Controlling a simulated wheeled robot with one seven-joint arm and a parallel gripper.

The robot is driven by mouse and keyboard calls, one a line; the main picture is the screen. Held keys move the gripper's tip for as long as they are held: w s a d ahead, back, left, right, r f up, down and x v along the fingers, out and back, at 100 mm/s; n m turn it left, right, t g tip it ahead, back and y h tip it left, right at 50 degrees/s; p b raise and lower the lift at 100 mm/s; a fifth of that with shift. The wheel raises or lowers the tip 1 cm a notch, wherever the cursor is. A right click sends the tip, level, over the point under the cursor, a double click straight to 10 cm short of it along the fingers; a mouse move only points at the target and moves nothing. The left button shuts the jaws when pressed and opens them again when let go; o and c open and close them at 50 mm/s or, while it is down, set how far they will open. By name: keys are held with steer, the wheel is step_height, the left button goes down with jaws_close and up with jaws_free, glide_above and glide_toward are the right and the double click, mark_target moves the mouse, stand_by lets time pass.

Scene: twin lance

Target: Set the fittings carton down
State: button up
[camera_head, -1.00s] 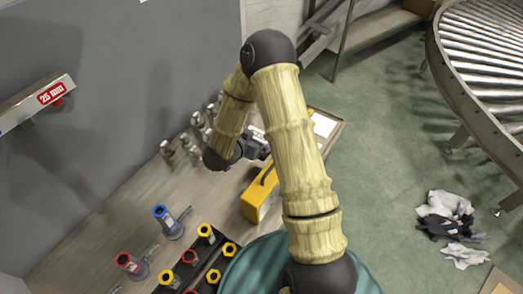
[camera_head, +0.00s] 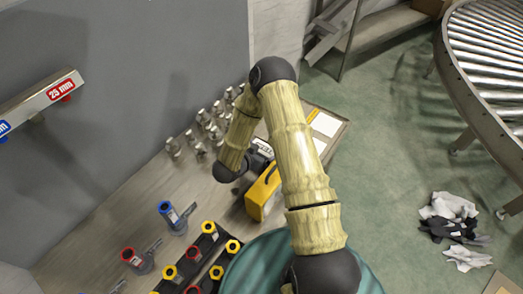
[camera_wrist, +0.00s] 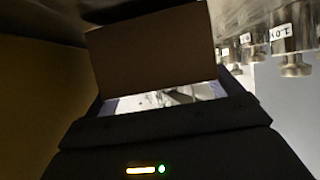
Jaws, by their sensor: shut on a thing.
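The fittings carton (camera_wrist: 150,48) is a plain brown box. In the wrist view it fills the upper middle, slightly tilted, directly at the jaws. My gripper (camera_wrist: 165,98) is shut on it; the dark gripper body with its small lights fills the bottom. In the head view my gripper (camera_head: 262,150) is low over the wooden bench (camera_head: 120,215), behind my forearm and beside a yellow case (camera_head: 262,195). The carton cannot be made out there. Whether its underside touches the bench cannot be told.
Several metal fittings (camera_head: 205,125) stand along the grey wall beside the gripper; some with labels show in the wrist view (camera_wrist: 292,45). A white sheet (camera_head: 325,122) lies near the bench's far right end. Blue and red clamp-like parts (camera_head: 172,215) and a black rack (camera_head: 205,250) occupy the near bench.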

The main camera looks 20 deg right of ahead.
steer(key=shift+f, duration=0.25)
steer(key=o, duration=0.9)
steer(key=shift+r, duration=0.1)
steer(key=shift+s+a+r, duration=0.1)
steer(key=shift+a, duration=0.05)
steer(key=b+v, duration=0.2)
steer(key=v, duration=0.9)
steer(key=shift+s+a+r, duration=0.1)
steer(key=shift+s+a, duration=0.05)
steer(key=shift+s+a, duration=0.1)
steer(key=shift+a, duration=0.1)
